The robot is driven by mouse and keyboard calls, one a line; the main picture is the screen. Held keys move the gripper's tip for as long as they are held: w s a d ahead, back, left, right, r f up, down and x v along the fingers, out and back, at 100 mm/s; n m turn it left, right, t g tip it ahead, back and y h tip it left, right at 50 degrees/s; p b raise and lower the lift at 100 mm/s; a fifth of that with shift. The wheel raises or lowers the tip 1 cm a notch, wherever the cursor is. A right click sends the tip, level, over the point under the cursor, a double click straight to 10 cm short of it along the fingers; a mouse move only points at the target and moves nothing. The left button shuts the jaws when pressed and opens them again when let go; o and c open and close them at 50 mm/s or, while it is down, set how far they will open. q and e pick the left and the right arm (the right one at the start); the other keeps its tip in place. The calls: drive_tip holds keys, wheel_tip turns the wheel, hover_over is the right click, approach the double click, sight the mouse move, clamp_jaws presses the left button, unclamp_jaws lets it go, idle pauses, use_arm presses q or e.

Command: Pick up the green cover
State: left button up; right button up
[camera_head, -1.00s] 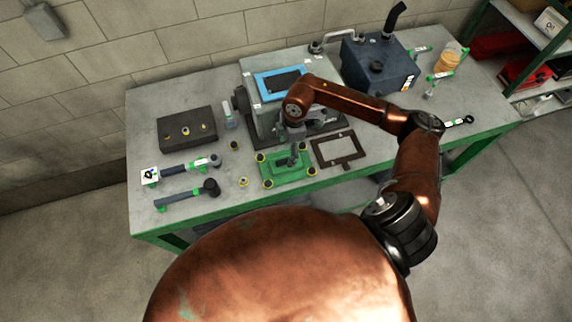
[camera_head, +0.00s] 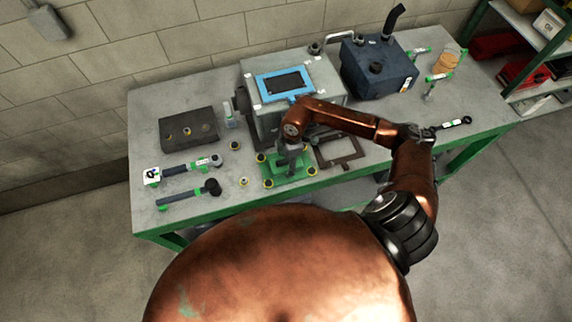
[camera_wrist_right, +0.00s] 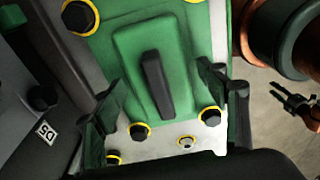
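The green cover (camera_head: 272,171) lies flat near the front edge of the bench, with yellow-ringed bolts at its corners. In the right wrist view the cover (camera_wrist_right: 190,50) shows a raised middle with a dark bar-shaped handle (camera_wrist_right: 158,85). My right gripper (camera_head: 288,160) points down over the cover. In the wrist view its two fingers (camera_wrist_right: 163,100) are spread apart on either side of the handle, with clear gaps to it. Nothing is held.
The grey engine block (camera_head: 322,78) with a blue gasket (camera_head: 262,87) stands just behind the cover. A dark frame (camera_head: 352,160) lies to its right. A dark block (camera_head: 187,128) and two black-handled tools (camera_head: 185,197) lie to the left. A blue-black tank (camera_head: 372,75) stands back right.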

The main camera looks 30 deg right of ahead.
drive_tip(key=c, duration=1.2)
drive_tip(key=shift+w+r, duration=0.1)
drive_tip(key=shift+c, duration=0.5)
drive_tip(key=shift+r, duration=0.1)
